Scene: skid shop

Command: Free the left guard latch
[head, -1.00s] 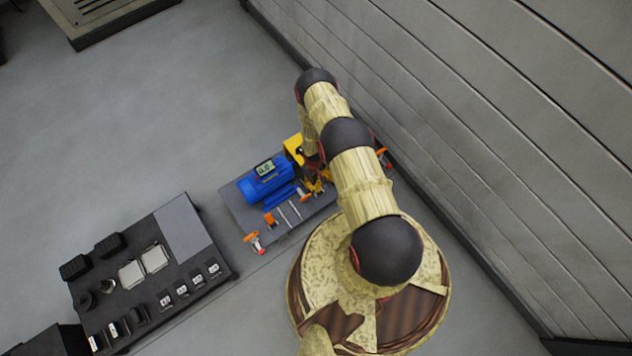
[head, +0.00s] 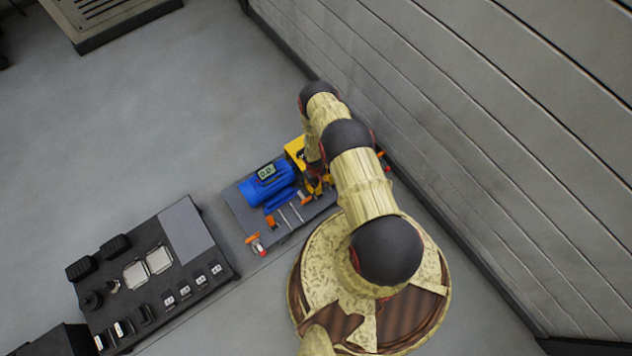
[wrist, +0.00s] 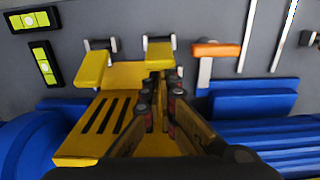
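The yellow guard (wrist: 105,122) with dark slots lies below my gripper in the wrist view. Two yellow latch tabs stand at its upper edge: a left one (wrist: 92,68) and a right one (wrist: 159,54), each by a dark and white bracket. My gripper (wrist: 164,78) points at the right tab, its fingers close together and their tips overlapping that tab's lower end. Whether they touch or hold it cannot be told. The left tab is clear of the fingers. In the head view my arm covers most of the yellow guard (head: 295,149) and the gripper.
A blue motor (head: 266,188) with a small display sits beside the guard on the grey skid (head: 238,213). An orange handle (wrist: 217,48) is right of the tabs. Two green levels (wrist: 35,20) are at upper left. A wall (head: 440,110) runs close behind; a dark console (head: 185,230) stands left.

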